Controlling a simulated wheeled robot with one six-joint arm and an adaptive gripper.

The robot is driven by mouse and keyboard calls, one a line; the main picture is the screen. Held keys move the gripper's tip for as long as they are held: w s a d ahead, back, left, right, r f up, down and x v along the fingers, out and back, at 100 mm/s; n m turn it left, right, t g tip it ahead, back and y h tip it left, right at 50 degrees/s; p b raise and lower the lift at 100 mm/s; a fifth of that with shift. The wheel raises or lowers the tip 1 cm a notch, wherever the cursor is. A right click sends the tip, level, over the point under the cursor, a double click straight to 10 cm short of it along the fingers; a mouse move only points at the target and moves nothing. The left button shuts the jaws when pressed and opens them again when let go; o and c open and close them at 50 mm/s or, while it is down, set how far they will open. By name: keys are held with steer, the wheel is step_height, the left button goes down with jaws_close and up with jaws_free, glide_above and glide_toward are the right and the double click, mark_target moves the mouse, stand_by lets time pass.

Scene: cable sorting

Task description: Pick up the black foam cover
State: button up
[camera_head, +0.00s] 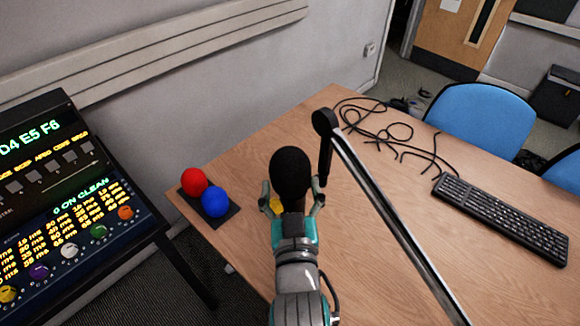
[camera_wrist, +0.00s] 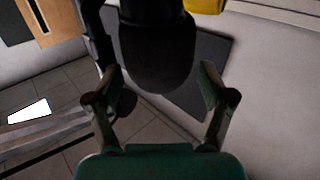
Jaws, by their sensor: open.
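The black foam cover (camera_head: 290,172) is a dark rounded shape in the head view, in line with the end of my arm. My gripper (camera_head: 292,190) is open, with one finger on either side of the cover in this view. In the wrist view the dark cover (camera_wrist: 157,50) hangs in from the top, and the open fingertips of my gripper (camera_wrist: 158,78) flank its lower end with visible gaps. I cannot tell whether anything touches it. What carries the cover is mostly hidden.
A metal boom arm (camera_head: 385,205) with a black end crosses right of my gripper. Red (camera_head: 194,181) and blue (camera_head: 215,201) balls sit on a dark pad at left. A yellow thing (camera_head: 275,205) shows beside my gripper. Cables (camera_head: 385,128) and a keyboard (camera_head: 500,215) lie at right.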

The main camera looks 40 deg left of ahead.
mark_target(291, 181)
steer(key=x, duration=0.5)
steer(key=shift+w, duration=0.1)
steer(key=c, duration=0.5)
